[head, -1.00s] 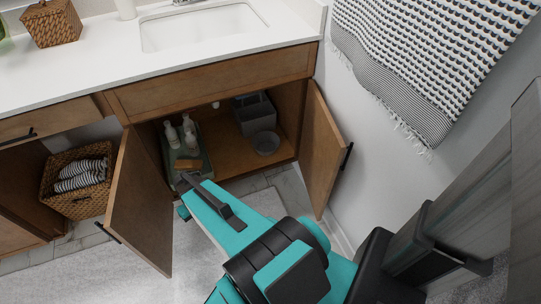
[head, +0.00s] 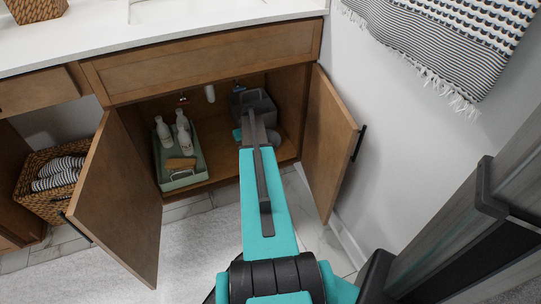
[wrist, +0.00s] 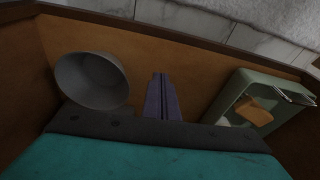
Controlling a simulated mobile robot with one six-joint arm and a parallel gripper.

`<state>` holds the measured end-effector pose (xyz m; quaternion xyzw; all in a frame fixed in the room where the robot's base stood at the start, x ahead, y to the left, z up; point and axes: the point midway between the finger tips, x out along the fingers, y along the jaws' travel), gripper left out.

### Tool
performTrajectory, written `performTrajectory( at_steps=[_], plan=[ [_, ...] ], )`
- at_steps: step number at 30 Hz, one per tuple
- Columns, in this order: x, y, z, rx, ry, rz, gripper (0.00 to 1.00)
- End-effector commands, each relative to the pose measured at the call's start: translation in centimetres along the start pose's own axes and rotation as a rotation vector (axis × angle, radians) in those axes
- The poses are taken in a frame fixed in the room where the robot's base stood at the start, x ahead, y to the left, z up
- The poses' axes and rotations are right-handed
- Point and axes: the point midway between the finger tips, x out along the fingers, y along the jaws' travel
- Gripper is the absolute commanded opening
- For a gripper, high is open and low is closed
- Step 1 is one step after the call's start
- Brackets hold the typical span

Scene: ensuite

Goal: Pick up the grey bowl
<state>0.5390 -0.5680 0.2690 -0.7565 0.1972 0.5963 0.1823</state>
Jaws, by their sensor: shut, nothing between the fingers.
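The grey bowl (wrist: 92,80) sits on the wooden cabinet floor, at the left of the wrist view. It looks empty. In the head view, my arm hides much of the bowl, and part of it (head: 275,139) shows just right of the arm. My gripper (wrist: 162,98) is inside the open sink cabinet, shut and empty. In the wrist view its fingers are right of the bowl, with a gap between them. In the head view the fingertips are hard to make out against the dark interior.
A green tray (head: 185,182) with white bottles (head: 183,130) and a brush (head: 181,164) stands left in the cabinet. Open doors flank the opening: left door (head: 117,205), right door (head: 328,145). The countertop (head: 90,48) is overhead.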

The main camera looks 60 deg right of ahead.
Motion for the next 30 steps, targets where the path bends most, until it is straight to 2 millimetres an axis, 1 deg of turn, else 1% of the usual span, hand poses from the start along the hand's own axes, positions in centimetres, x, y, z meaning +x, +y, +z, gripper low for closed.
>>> performTrajectory(
  at_steps=[1,2,3,6,9,10,12,14,25,30],
  plan=[
    [0.7,2.9,-0.9,0.020,0.024,0.012,0.00],
    [0.6,4.2,-1.2,0.027,0.036,0.018,0.00],
    [0.3,6.0,-1.7,0.037,0.051,0.026,0.00],
    [-0.3,9.6,-2.4,0.058,0.081,0.043,0.00],
    [-1.0,12.1,-2.8,0.070,0.101,0.056,0.00],
    [-1.1,12.6,-2.9,0.073,0.105,0.059,0.00],
    [-1.4,13.4,-2.9,0.078,0.112,0.063,0.00],
    [-1.6,13.7,-3.0,0.079,0.115,0.065,0.00],
    [-1.6,13.7,-3.0,0.079,0.114,0.065,0.00],
    [-0.8,13.7,-3.0,0.079,0.114,0.065,0.00]
  ],
)
